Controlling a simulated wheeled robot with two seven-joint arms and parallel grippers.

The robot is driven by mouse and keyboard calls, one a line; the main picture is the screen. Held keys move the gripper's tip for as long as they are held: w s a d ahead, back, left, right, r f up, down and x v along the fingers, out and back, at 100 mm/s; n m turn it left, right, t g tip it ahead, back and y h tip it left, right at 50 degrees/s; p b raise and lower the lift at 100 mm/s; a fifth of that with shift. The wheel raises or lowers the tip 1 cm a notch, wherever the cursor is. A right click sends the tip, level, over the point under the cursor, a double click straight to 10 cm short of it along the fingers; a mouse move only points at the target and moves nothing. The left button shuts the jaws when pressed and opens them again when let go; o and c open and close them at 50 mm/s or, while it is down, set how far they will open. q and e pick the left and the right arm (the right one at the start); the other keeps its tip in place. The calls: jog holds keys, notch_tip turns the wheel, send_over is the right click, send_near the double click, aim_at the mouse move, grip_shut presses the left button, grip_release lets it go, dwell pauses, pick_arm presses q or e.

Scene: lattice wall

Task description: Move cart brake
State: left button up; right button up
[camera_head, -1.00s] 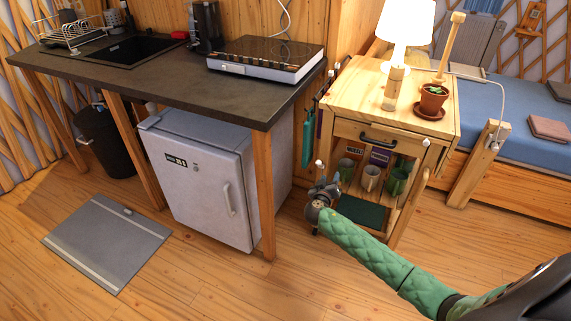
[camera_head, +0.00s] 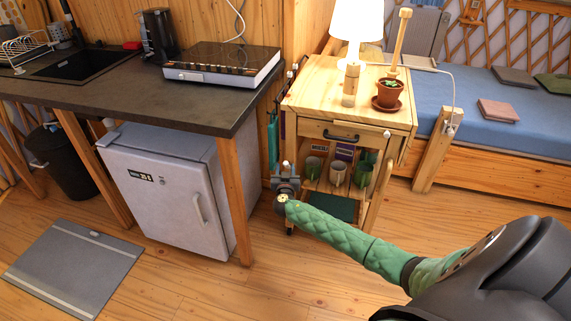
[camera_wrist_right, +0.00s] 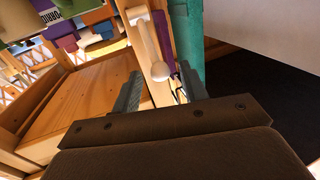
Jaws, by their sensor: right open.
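The wooden cart (camera_head: 330,110) stands right of the counter, with a drawer on top and open shelves below. My right gripper (camera_head: 286,172) is at the cart's left front corner, its fingers pointing at it. In the right wrist view the right gripper (camera_wrist_right: 160,92) is open. A pale wooden peg with a rounded knob (camera_wrist_right: 160,71) shows between its two fingers; I cannot tell whether they touch it, or whether it is the brake. The cart's lower left foot is partly hidden by my arm. My left gripper is not in view.
A lit lamp (camera_head: 355,22) and a potted plant (camera_head: 388,93) stand on the cart top. Several mugs (camera_head: 338,172) stand on its shelf. The small fridge (camera_head: 165,190) and counter (camera_head: 120,95) are close on the left.

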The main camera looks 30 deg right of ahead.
aim_at(286, 166)
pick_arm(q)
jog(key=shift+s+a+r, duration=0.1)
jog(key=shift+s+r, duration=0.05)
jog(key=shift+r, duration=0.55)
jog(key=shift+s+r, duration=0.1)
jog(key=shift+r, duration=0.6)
pick_arm(e)
jog(key=shift+x, duration=1.65)
grip_shut()
